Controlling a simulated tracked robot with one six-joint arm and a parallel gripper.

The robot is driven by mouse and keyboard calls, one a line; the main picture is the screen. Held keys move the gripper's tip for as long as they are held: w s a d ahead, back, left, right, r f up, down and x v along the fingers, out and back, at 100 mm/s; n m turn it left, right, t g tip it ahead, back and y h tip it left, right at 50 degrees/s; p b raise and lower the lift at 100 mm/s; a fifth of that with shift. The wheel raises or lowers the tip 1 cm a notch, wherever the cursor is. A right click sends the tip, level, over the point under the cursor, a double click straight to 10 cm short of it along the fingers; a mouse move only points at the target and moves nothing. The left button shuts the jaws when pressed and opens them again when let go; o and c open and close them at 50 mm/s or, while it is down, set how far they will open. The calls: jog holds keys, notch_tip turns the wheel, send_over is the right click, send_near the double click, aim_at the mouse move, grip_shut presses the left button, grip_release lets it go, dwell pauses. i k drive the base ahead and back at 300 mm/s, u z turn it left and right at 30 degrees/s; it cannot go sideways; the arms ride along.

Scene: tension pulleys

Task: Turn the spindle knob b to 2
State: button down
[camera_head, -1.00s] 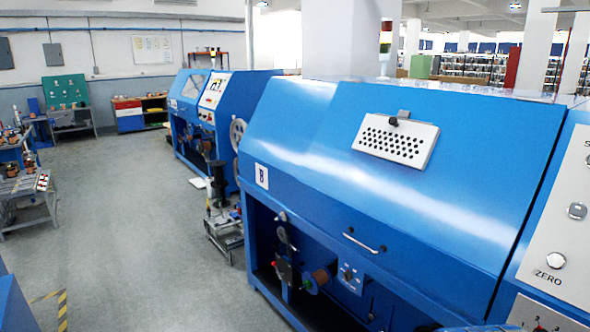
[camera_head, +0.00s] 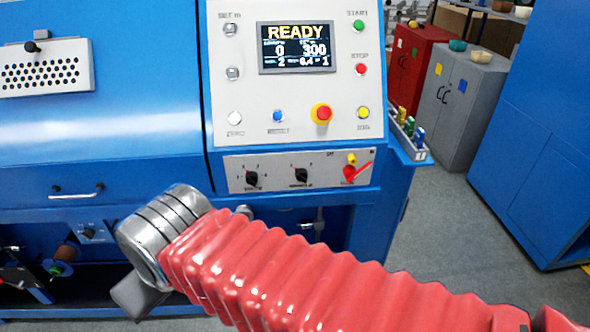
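The control panel strip (camera_head: 335,183) on the blue machine carries two black rotary knobs. The left knob (camera_head: 251,178) has small numbers around it; its label is too blurred to read surely, though it may be the spindle knob. The right knob (camera_head: 301,175) has fewer marks. The exact pointer settings are too small to tell. My arm crosses the lower picture with red bellows and a metal wrist. My gripper (camera_head: 138,296) shows only as a grey part at lower left, below and left of the knobs and apart from them. Its fingers cannot be made out.
Above is a panel with a READY display (camera_head: 297,46), several buttons and a red emergency stop (camera_head: 321,113). A red switch (camera_head: 352,172) sits right of the knobs. A blue cover with a handle (camera_head: 76,193) lies left. Floor (camera_head: 450,220) is clear to the right.

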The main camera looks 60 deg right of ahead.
aim_at(301, 175)
jog(key=z, duration=0.95)
jog(key=k, duration=0.45)
jog(key=z, duration=0.85)
jog(key=i, duration=0.5)
jog(key=u, duration=0.05)
